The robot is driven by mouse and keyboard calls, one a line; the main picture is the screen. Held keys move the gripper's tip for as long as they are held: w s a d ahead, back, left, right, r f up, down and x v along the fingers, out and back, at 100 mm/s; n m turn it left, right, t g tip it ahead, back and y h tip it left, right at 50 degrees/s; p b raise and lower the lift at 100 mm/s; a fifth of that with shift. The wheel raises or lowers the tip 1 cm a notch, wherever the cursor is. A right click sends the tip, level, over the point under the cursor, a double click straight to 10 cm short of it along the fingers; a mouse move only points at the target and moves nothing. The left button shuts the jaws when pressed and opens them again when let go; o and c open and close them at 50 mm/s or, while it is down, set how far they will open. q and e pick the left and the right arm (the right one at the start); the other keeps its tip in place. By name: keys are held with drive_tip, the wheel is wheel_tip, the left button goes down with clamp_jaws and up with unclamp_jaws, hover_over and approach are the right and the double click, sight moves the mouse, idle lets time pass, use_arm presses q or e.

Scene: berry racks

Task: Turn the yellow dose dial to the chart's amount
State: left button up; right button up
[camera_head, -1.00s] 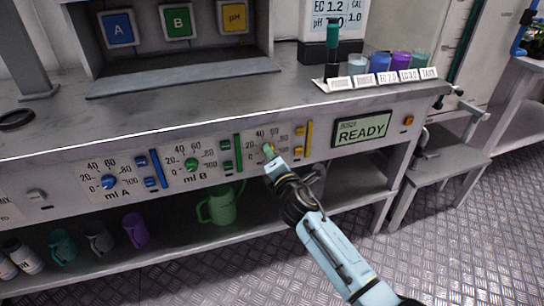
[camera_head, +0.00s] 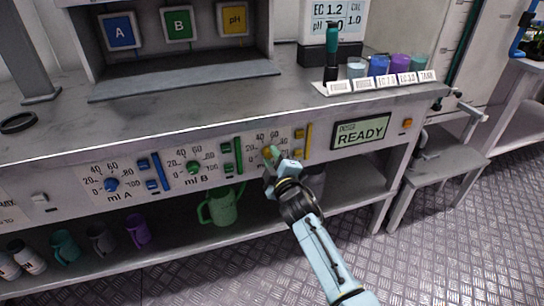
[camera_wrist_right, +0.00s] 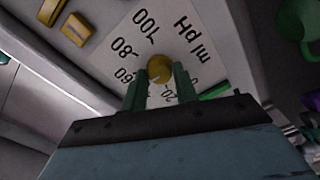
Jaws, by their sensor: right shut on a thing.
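The yellow dose dial (camera_head: 269,152) sits on the front panel, right of the blue dial (camera_head: 110,184) and the green dial (camera_head: 193,167). In the right wrist view the yellow dial (camera_wrist_right: 159,69) stands on a white scale plate marked "ml pH" with numbers up to 100. My right gripper (camera_head: 274,161) is at the panel with its two green fingertips shut on the yellow dial, which shows between them in the right wrist view (camera_wrist_right: 160,80). The fingers hide part of the scale, and I cannot read the dial's pointer. No chart is readable here. My left gripper is not in view.
A display reading READY (camera_head: 361,132) is right of the dial. Yellow buttons (camera_head: 299,133) sit beside the scale. A green jug (camera_head: 222,206) and several mugs stand on the lower shelf. Cups and labels (camera_head: 375,82) stand on the worktop.

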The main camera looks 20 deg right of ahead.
drive_tip(key=m+p, duration=0.2)
drive_tip(key=m, duration=0.3)
drive_tip(key=shift+r+m, duration=0.1)
drive_tip(key=shift+m, duration=0.3)
drive_tip(key=m+p, duration=0.2)
drive_tip(key=m, duration=0.2)
drive_tip(key=shift+m+p, duration=0.3)
drive_tip(key=shift+m, duration=0.1)
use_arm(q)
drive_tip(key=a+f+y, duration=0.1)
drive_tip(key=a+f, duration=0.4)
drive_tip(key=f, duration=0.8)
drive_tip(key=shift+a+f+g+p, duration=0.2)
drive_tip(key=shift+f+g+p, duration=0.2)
use_arm(e)
drive_tip(key=shift+m, duration=1.2)
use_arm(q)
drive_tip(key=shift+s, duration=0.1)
use_arm(e)
drive_tip(key=o, duration=1)
drive_tip(key=shift+c, duration=0.2)
